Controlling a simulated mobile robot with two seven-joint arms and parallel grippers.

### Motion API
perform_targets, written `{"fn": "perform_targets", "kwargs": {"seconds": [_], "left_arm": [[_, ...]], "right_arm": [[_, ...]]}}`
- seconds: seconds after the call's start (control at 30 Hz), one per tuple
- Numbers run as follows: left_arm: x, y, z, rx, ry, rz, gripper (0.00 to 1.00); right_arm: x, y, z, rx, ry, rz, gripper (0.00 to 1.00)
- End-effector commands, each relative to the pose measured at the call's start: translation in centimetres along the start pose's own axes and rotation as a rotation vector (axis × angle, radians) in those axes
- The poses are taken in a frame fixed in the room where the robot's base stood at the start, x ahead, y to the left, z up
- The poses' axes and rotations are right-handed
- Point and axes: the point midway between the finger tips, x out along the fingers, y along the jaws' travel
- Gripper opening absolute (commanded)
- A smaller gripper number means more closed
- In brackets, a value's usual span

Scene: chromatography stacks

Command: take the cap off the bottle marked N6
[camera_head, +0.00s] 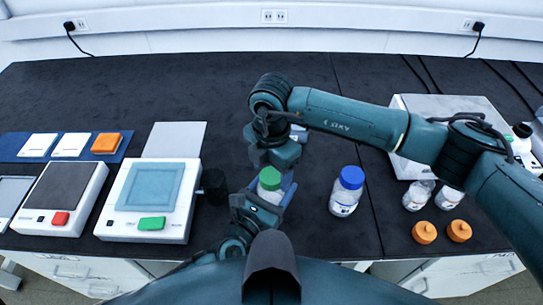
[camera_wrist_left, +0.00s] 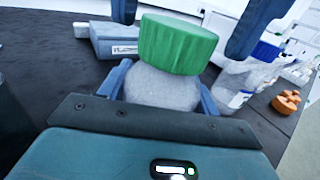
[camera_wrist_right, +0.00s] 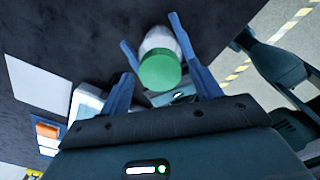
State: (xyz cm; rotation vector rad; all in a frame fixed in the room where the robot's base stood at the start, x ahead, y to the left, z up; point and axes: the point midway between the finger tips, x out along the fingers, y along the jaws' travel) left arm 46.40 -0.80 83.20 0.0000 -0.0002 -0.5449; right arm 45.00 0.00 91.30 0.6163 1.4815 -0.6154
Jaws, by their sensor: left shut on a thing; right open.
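A bottle with a green cap (camera_head: 270,178) stands upright in my left gripper (camera_head: 268,200), which is shut on its body. The left wrist view shows the green cap (camera_wrist_left: 177,44) above the pale round body (camera_wrist_left: 160,88). My right gripper (camera_head: 277,152) is open above the bottle. In the right wrist view the cap (camera_wrist_right: 160,72) lies between its two spread fingers (camera_wrist_right: 152,30); I cannot tell whether they touch it. A blue-capped bottle (camera_head: 348,190) stands apart to the right. I cannot read N6 on any label.
Two uncapped bottles (camera_head: 417,196) stand farther right, with two orange caps (camera_head: 424,232) in front of them. A pale flat device (camera_head: 430,108) is behind. A balance with a green button (camera_head: 152,224) and a dark cylinder (camera_head: 213,186) are left of the grippers.

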Motion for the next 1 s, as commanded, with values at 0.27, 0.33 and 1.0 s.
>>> {"fn": "perform_targets", "kwargs": {"seconds": [0.27,0.33,1.0], "left_arm": [[-0.02,0.02,-0.05,0.001,0.001,0.000,0.00],[-0.02,0.02,-0.05,0.001,0.001,0.000,0.00],[-0.01,0.02,-0.05,0.000,0.001,0.000,0.00]], "right_arm": [[1.23,-0.02,-0.02,-0.002,0.000,-0.001,0.64],[1.22,-0.02,-0.02,-0.002,0.000,-0.001,0.64],[1.17,-0.03,-0.01,-0.002,0.000,-0.001,0.19]]}}
